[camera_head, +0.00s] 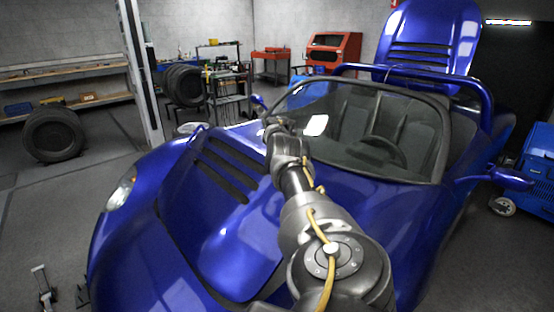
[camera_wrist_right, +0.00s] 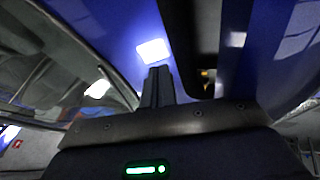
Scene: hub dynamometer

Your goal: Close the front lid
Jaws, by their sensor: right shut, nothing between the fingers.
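The front lid (camera_head: 225,215) is the glossy blue slotted panel on the near end of the car, in the head view. It lies low over the front body, with a dark seam along its near left edge; I cannot tell whether it sits fully flush. My right arm reaches across the lid's right side toward the windshield base. My right gripper (camera_head: 279,123) is small there, and its tips are hard to make out. In the right wrist view its fingers (camera_wrist_right: 157,80) are together and empty, against blue bodywork (camera_wrist_right: 110,25). My left gripper (camera_head: 62,290) shows at the lower left, fingers apart, clear of the car.
The windshield (camera_head: 350,125) stands just beyond my right gripper. A raised blue rear lid (camera_head: 425,40) stands at the back. Tyres (camera_head: 54,135) and a workbench (camera_head: 70,105) are at the left, a blue machine (camera_head: 535,175) at the right. Floor left of the car is open.

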